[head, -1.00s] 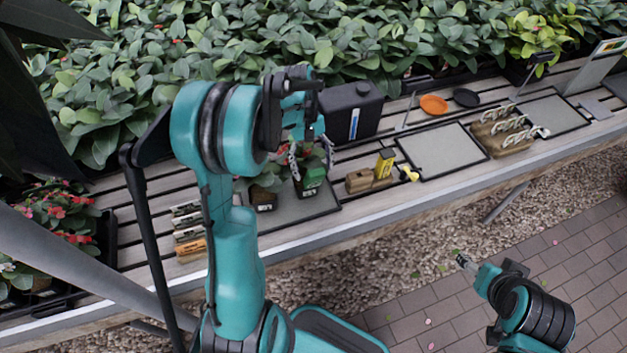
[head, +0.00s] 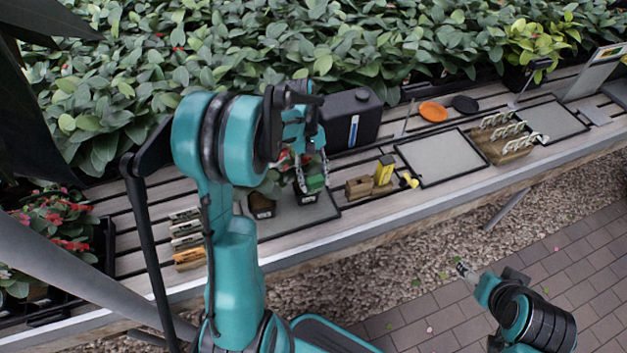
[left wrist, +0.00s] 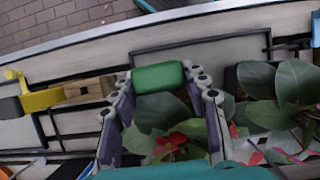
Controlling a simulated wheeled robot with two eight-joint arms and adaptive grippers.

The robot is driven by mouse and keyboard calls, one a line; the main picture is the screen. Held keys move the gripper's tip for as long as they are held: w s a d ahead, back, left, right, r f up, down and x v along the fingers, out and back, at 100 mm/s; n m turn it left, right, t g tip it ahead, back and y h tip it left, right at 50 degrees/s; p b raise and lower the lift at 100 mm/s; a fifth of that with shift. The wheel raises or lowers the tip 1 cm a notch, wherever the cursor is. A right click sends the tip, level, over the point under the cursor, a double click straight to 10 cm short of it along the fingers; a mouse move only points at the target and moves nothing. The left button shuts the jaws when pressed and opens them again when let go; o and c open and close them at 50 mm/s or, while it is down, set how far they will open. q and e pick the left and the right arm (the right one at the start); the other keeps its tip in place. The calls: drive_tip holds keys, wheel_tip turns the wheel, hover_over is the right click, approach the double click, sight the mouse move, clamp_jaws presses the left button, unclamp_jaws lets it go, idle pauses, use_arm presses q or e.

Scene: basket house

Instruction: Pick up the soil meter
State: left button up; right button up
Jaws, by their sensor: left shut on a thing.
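The soil meter appears to be the small green box-shaped head (head: 314,183) at a dark plant pot on the bench. In the left wrist view the green head (left wrist: 158,77) lies between the fingertips, with leaves and red petals just below it. My left gripper (head: 311,176) is shut on it, one finger on each side. Any probe under the head is hidden by the leaves. My right gripper (head: 464,269) hangs over the gravel and paving at lower right, away from the bench; its jaws are too small to read.
A second small pot (head: 261,206) stands just left. A wooden block (head: 358,188) and a yellow upright item (head: 384,170) stand to the right. A black canister (head: 352,118) stands behind. An empty grey tray (head: 440,157) lies farther right.

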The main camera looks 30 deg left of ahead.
use_arm(q)
drive_tip(key=shift+r, duration=0.5)
drive_tip(key=r+p, duration=0.1)
drive_tip(key=r, duration=0.1)
drive_tip(key=d+r+p, duration=0.1)
drive_tip(key=shift+r, duration=0.35)
drive_tip(key=d+r+p, duration=0.1)
drive_tip(key=d+r, duration=0.1)
drive_tip(key=d, duration=0.1)
drive_tip(key=d+r+p, duration=0.1)
drive_tip(key=d+r, duration=0.1)
drive_tip(key=d, duration=0.2)
drive_tip(key=d+r+p, duration=0.1)
drive_tip(key=d+r, duration=0.1)
drive_tip(key=d, duration=0.1)
drive_tip(key=shift+w+d, duration=0.35)
drive_tip(key=shift+r, duration=0.1)
drive_tip(key=r+p, duration=0.2)
drive_tip(key=d+r+p, duration=0.1)
drive_tip(key=r+p, duration=0.1)
drive_tip(key=r, duration=0.1)
drive_tip(key=s+r+p, duration=0.1)
drive_tip(key=r+p, duration=0.1)
drive_tip(key=r, duration=0.1)
drive_tip(key=shift+d, duration=0.3)
drive_tip(key=shift+a, duration=0.1)
